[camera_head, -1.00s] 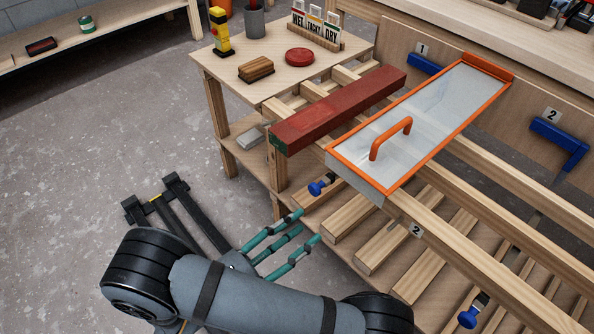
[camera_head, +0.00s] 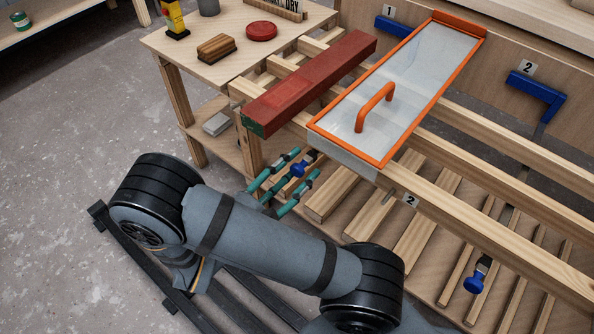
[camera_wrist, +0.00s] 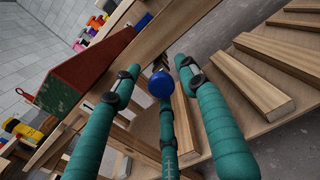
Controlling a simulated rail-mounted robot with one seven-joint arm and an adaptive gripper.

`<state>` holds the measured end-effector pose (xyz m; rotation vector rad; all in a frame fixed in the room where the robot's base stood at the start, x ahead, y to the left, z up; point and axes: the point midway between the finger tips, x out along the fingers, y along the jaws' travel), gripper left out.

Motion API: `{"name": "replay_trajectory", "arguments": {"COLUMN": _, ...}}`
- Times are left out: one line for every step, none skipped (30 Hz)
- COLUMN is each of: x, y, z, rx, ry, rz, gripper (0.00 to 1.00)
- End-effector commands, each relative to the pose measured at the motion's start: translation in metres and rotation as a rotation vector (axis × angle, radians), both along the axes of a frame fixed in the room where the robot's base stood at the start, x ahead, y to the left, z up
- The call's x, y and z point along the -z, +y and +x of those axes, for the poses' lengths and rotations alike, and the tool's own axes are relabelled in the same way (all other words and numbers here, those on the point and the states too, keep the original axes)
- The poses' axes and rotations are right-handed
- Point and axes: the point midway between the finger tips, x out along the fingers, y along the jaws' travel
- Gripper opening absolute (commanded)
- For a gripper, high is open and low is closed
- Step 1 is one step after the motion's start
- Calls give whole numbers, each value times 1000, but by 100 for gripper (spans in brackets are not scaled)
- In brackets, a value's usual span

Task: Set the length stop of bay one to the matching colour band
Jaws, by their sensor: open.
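My gripper (camera_head: 291,176) has three teal fingers, spread open, near the front of the frame below the red batten (camera_head: 312,84). The blue knob (camera_head: 298,169) of bay one's length stop is among the fingertips in the head view. In the wrist view the knob (camera_wrist: 160,84) appears between the fingers, and none is clearly closed on it. The batten lies across the rails, and its near end is green (camera_head: 254,127). A blue bracket (camera_head: 393,27) is at the back under label 1 (camera_head: 389,12). I cannot make out colour bands by the knob.
An orange-framed clear cover (camera_head: 434,83) with a handle (camera_head: 373,107) lies right of the batten. Bay two has its own blue bracket (camera_head: 535,96) and blue knob (camera_head: 474,284). A side table (camera_head: 185,43) carries a brush (camera_head: 216,48) and red disc (camera_head: 261,31). Wooden slats lie below.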

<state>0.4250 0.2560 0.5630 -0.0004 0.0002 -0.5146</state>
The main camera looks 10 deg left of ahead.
Motion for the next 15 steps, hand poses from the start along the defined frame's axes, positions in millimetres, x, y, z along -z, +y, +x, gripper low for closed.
{"name": "replay_trajectory", "arguments": {"x": 1, "y": -1, "z": 2, "rx": 0, "ry": 0, "rz": 0, "gripper": 43}}
{"name": "replay_trajectory", "arguments": {"x": 0, "y": -1, "z": 3, "rx": -1, "ry": 0, "rz": 0, "gripper": 43}}
{"name": "replay_trajectory", "arguments": {"x": 0, "y": -2, "z": 3, "rx": -1, "ry": 0, "rz": 0, "gripper": 43}}
{"name": "replay_trajectory", "arguments": {"x": 0, "y": -2, "z": 4, "rx": -2, "ry": 0, "rz": 0, "gripper": 43}}
{"name": "replay_trajectory", "arguments": {"x": 0, "y": -2, "z": 4, "rx": -2, "ry": 0, "rz": 0, "gripper": 43}}
{"name": "replay_trajectory", "arguments": {"x": 0, "y": -2, "z": 4, "rx": -2, "ry": 0, "rz": 0, "gripper": 43}}
{"name": "replay_trajectory", "arguments": {"x": 0, "y": -2, "z": 4, "rx": -1, "ry": 0, "rz": 0, "gripper": 43}}
{"name": "replay_trajectory", "arguments": {"x": 0, "y": -2, "z": 4, "rx": -1, "ry": 0, "rz": 0, "gripper": 43}}
{"name": "replay_trajectory", "arguments": {"x": 0, "y": -2, "z": 4, "rx": -1, "ry": 0, "rz": 0, "gripper": 43}}
{"name": "replay_trajectory", "arguments": {"x": 0, "y": -2, "z": 3, "rx": -1, "ry": 0, "rz": 0, "gripper": 42}}
{"name": "replay_trajectory", "arguments": {"x": 0, "y": -2, "z": 3, "rx": -1, "ry": 0, "rz": 0, "gripper": 41}}
{"name": "replay_trajectory", "arguments": {"x": 0, "y": -2, "z": 3, "rx": -1, "ry": 0, "rz": 0, "gripper": 38}}
{"name": "replay_trajectory", "arguments": {"x": 0, "y": -2, "z": 3, "rx": -1, "ry": 0, "rz": 0, "gripper": 37}}
{"name": "replay_trajectory", "arguments": {"x": 0, "y": -2, "z": 3, "rx": -1, "ry": 0, "rz": 0, "gripper": 35}}
{"name": "replay_trajectory", "arguments": {"x": 0, "y": -2, "z": 3, "rx": -1, "ry": 0, "rz": 0, "gripper": 33}}
